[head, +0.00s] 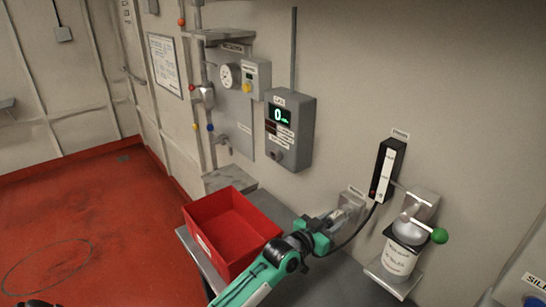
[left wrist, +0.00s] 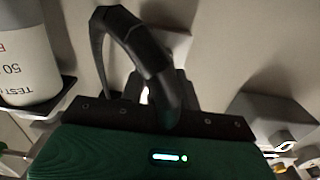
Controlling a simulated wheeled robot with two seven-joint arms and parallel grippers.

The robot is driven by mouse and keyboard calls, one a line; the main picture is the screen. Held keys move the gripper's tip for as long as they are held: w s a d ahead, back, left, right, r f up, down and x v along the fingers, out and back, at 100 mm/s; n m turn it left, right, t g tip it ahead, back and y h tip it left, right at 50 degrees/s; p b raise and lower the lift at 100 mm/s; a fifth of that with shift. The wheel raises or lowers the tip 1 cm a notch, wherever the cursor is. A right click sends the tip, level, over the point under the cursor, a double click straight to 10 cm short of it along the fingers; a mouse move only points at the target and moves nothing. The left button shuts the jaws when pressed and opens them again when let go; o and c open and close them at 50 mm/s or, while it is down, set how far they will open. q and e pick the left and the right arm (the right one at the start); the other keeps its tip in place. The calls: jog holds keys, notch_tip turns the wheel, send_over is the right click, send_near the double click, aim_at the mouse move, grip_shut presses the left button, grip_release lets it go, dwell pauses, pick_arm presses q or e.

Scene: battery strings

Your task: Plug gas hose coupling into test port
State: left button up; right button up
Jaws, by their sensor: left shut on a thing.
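My left gripper (head: 334,219) is at the wall bracket (head: 352,201) right of the red bin in the head view. It is shut on the gas hose coupling, which is mostly hidden by the gripper. The black hose (head: 358,232) runs from the gripper up to a black and white wall unit (head: 386,171). In the left wrist view the hose (left wrist: 150,55) arches close in front of the green gripper body. A grey detector box (head: 290,128) with a green display reading 0 hangs on the wall. A small round port (head: 278,155) shows low on its front. My right gripper is not in view.
A red bin (head: 232,228) sits on the grey bench (head: 345,282). A labelled canister (head: 399,258) stands on a wall shelf, with a green ball knob (head: 439,236) beside it. A grey panel with a gauge (head: 230,75) is left of the detector box.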

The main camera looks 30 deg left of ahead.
pick_arm(q)
jog(key=shift+s+a, duration=0.1)
jog(key=shift+s, duration=0.25)
jog(key=shift+s+a+p, duration=0.15)
jog(key=shift+s+p, duration=0.2)
jog(key=shift+s, duration=0.1)
jog(key=shift+p+v, duration=0.45)
jog(key=shift+v, duration=0.45)
jog(key=shift+s+a, duration=0.1)
jog(key=shift+s, duration=0.05)
jog(key=p+v, duration=0.1)
jog(key=v, duration=0.4)
jog(key=shift+r+p, duration=0.1)
jog(key=shift+p, duration=0.25)
dwell(0.4)
